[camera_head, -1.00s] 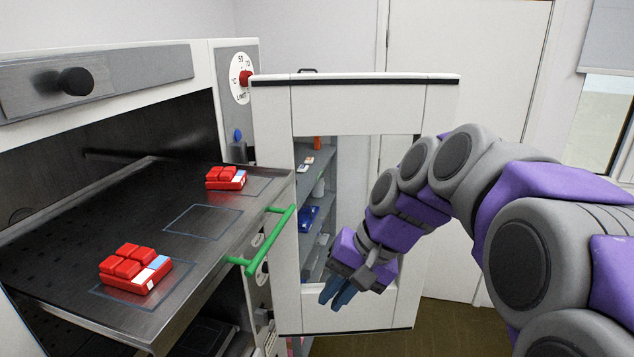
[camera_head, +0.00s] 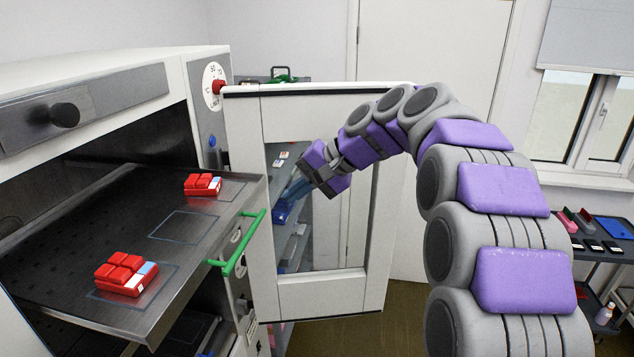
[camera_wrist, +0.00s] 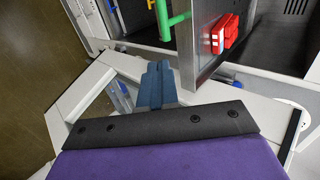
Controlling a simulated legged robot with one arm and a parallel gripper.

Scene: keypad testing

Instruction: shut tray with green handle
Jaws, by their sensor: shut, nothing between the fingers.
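The metal tray (camera_head: 150,235) is pulled out of the oven-like cabinet on the left. Its green handle (camera_head: 240,245) runs along its front edge; the handle also shows in the wrist view (camera_wrist: 164,20) at the top. Two red keypads lie on the tray: a far one (camera_head: 202,185) and a near one (camera_head: 126,274). My gripper (camera_head: 289,196) is shut and empty, to the right of the handle and apart from it, in front of the open door's window. Its blue fingers show together in the wrist view (camera_wrist: 158,85).
The cabinet's white framed door (camera_head: 330,300) stands open behind the tray and my gripper. A dark shelf cart (camera_head: 595,250) with small items stands at the right. Shelves with a blue item (camera_head: 285,212) show through the door window.

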